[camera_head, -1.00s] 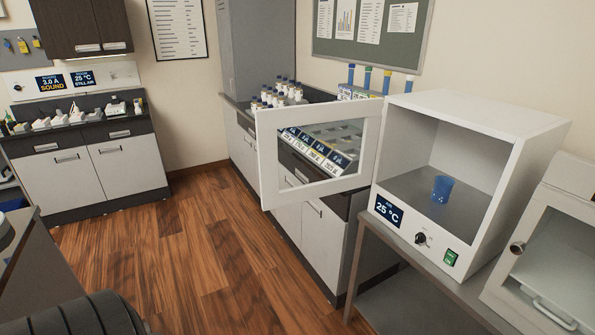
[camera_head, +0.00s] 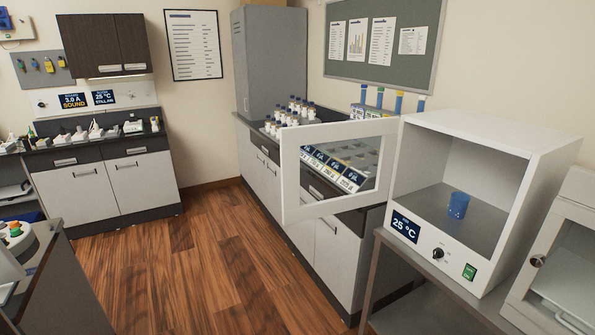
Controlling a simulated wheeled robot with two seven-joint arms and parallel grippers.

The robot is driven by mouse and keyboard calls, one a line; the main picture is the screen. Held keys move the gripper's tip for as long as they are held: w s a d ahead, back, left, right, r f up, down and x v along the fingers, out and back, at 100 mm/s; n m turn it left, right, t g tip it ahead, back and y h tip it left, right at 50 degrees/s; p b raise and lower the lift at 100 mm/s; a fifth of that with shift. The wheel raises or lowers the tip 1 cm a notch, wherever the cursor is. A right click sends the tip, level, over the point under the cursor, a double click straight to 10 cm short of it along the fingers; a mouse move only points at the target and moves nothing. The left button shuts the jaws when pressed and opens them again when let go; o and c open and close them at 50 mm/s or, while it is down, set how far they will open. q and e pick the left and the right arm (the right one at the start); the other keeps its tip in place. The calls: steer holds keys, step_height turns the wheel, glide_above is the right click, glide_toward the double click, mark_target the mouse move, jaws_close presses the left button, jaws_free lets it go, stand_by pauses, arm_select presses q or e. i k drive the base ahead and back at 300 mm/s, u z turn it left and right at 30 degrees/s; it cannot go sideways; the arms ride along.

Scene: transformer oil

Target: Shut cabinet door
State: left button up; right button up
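A white cabinet (camera_head: 421,226) with a 25 °C display stands on a grey metal stand at the right. Its door (camera_head: 290,178), a white frame with a clear window, is open. The door swings out to the left from the cabinet's left edge. A blue beaker (camera_head: 458,205) stands on the floor inside the cabinet. The front has a dark knob (camera_head: 437,254) and a green switch (camera_head: 469,271). Neither of my grippers is in view.
A second white cabinet (camera_head: 567,262) is cut off at the right edge. A counter with bottles (camera_head: 292,112) and labelled bins runs behind the open door. Wooden floor (camera_head: 215,270) is free in the middle. A dark table (camera_head: 72,285) stands at lower left.

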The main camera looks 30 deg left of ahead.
mark_target(291, 138)
steer(key=u, duration=1.7)
steer(key=i, duration=3.15)
steer(key=z, duration=3.4)
